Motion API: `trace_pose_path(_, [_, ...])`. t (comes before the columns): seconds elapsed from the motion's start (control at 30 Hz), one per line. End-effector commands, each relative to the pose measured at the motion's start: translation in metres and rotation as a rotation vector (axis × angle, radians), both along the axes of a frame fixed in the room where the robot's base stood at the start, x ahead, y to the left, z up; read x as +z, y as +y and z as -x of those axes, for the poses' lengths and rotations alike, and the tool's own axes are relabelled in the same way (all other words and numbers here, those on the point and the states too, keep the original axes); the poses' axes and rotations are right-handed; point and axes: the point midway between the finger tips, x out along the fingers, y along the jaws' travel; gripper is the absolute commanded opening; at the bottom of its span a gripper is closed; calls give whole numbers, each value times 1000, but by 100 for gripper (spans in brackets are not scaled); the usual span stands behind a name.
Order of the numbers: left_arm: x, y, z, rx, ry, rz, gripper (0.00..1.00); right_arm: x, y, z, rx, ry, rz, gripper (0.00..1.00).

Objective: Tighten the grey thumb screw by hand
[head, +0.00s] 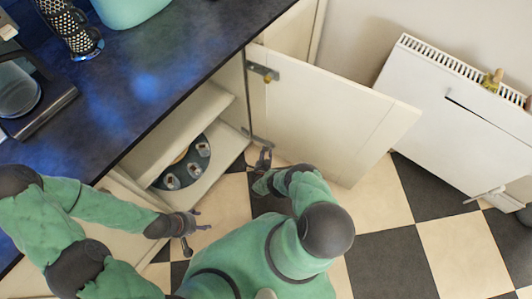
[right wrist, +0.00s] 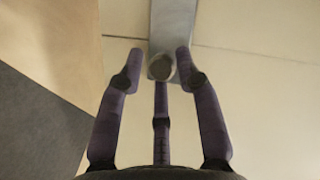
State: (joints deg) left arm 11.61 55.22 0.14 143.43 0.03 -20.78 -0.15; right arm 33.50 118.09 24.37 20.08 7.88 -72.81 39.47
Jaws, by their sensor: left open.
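The grey thumb screw (right wrist: 161,67) shows in the right wrist view as a round knob at the end of a flat grey hinge plate (right wrist: 172,25). My right gripper (right wrist: 159,68) has its fingers spread around the knob. The right finger looks close to it, and a gap shows at the left finger. I cannot tell whether any finger touches it. In the head view my right gripper (head: 264,159) is low by the lower hinge (head: 257,139) of the open cabinet door; the screw cannot be made out there. My left gripper (head: 188,228) is open and empty before the cabinet.
A round rack with jars (head: 183,163) sits inside the cabinet. A dark counter (head: 130,85) overhangs at left. A white radiator (head: 450,115) is at right; checkered floor (head: 395,265) is clear.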

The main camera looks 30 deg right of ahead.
Motion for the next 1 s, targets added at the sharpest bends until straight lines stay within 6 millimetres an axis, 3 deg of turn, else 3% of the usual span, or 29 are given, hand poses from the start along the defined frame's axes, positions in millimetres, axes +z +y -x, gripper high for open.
trace_pose_path(0.27, [0,0,0,0,0,0,60,0,0,1,-4,0,2,35])
trace_pose_path(0.7, [0,0,0,0,0,0,60,1,22,15,-5,-1,2,35])
trace_pose_path(0.97, [0,0,0,0,0,0,60,1,23,16,-5,-1,2,35])
trace_pose_path(1.0, [0,0,0,0,0,0,60,1,23,16,-5,-1,2,46])
